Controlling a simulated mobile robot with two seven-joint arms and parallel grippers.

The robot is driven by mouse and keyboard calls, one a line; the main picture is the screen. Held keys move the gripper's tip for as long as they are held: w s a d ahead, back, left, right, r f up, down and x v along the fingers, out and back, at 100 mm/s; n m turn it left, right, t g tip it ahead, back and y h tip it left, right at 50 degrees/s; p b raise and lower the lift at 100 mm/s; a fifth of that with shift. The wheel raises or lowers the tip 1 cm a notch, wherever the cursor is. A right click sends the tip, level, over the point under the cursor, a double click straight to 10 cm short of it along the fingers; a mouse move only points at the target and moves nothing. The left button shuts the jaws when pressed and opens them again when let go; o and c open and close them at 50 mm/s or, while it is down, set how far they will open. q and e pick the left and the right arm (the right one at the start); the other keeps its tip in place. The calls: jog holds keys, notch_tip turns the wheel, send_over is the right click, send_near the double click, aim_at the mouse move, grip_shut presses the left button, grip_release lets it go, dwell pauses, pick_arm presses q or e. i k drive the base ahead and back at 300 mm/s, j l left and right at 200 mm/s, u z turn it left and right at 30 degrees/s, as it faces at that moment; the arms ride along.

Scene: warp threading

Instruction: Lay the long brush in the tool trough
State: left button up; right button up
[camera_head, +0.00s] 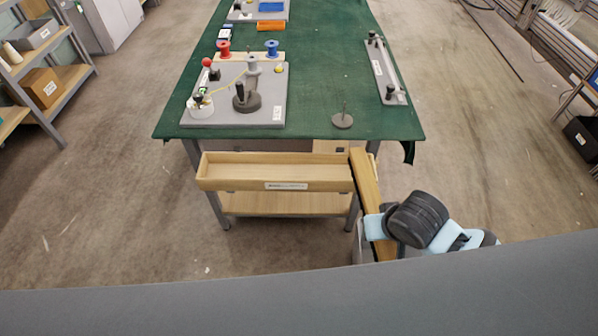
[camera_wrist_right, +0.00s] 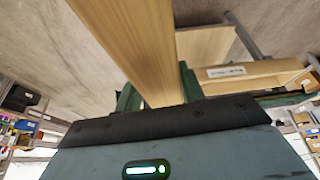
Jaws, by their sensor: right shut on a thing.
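The long brush (camera_head: 366,180) is a long wooden bar with a dark strip along its left side. My right gripper (camera_head: 378,226) is shut on it near its near end. The brush points away from me, just right of the trough's right end; whether they touch I cannot tell. In the right wrist view the brush (camera_wrist_right: 132,45) runs up between the two green fingers. The tool trough (camera_head: 227,182) is a shallow, labelled wooden tray at the table's front edge, and looks empty. It also shows in the right wrist view (camera_wrist_right: 272,79). My left gripper is out of view.
A green-topped table (camera_head: 325,90) stands behind the trough. A wooden shelf (camera_head: 285,203) lies below the trough.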

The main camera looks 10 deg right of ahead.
aim_at(287, 176)
jog(key=i+j+z, duration=0.1)
jog(key=j+z, duration=0.55)
jog(key=i+j+z, duration=0.2)
jog(key=j, duration=0.35)
jog(key=i, duration=0.35)
